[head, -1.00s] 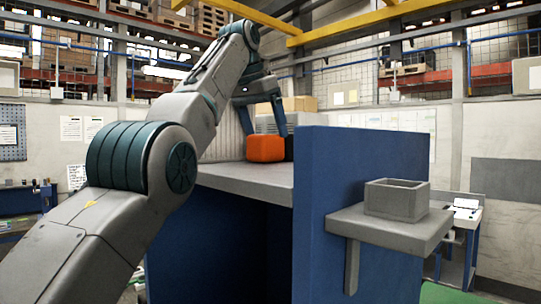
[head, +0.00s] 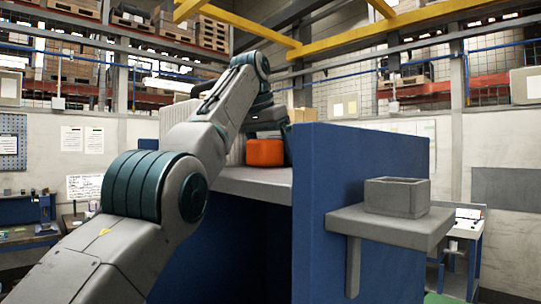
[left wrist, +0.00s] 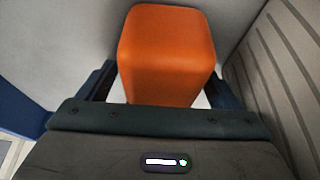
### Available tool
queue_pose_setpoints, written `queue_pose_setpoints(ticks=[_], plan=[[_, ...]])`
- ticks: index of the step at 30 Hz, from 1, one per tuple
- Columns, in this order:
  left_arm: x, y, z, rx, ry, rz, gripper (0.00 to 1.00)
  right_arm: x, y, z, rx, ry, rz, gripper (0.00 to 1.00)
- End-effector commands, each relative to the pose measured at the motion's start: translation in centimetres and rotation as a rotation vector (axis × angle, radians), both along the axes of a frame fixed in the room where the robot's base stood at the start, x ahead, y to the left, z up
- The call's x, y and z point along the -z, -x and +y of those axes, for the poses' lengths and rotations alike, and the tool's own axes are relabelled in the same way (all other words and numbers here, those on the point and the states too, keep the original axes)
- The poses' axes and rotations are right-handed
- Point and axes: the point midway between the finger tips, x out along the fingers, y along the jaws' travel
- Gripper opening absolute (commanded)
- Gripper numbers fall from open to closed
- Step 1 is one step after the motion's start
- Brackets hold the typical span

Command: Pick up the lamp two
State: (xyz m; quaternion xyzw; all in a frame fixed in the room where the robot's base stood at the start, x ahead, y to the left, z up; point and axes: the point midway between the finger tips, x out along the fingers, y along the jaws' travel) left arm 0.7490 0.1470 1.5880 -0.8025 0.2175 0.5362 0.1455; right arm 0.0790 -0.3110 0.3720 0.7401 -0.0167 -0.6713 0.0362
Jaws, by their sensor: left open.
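An orange block with rounded edges (head: 265,153) stands on a grey shelf (head: 245,183) behind a blue panel in the head view. It is the likeliest lamp two, though no label shows. In the left wrist view the orange block (left wrist: 167,55) is upright and fills the top middle. My left gripper (left wrist: 160,82) is open, with one finger on each side of the block's near part. I cannot tell whether either finger touches it. In the head view my left gripper (head: 266,125) is just above and behind the block, its fingertips mostly hidden. My right gripper is not in view.
The tall blue panel (head: 360,200) rises at the right of the shelf. A ribbed light wall (left wrist: 275,80) is close to the gripper's right side in the left wrist view. An empty grey box (head: 397,196) sits on a side ledge (head: 385,228).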

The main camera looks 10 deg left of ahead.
Motion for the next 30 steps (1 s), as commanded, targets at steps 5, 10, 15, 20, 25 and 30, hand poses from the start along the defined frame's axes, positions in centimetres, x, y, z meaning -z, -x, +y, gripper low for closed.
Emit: queue_pose_setpoints(ticks=[5, 10, 15, 20, 25, 30], plan=[[0.22, 0.00, 0.01, 0.000, 0.000, 0.000, 0.85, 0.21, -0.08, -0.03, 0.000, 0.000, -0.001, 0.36], [0.19, 0.00, 0.01, 0.000, 0.000, 0.000, 0.85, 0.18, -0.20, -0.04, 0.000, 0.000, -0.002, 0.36], [0.18, 0.01, 0.02, 0.000, 0.000, 0.000, 0.62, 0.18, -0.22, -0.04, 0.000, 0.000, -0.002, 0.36], [0.19, 0.01, 0.00, 0.000, 0.000, 0.000, 0.30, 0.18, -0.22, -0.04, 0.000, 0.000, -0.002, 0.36], [0.12, 0.02, 0.01, 0.000, 0.001, -0.001, 0.25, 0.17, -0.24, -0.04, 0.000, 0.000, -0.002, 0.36], [-0.20, 0.03, 0.01, 0.000, 0.001, -0.001, 0.26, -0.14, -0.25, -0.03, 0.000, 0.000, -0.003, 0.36]])
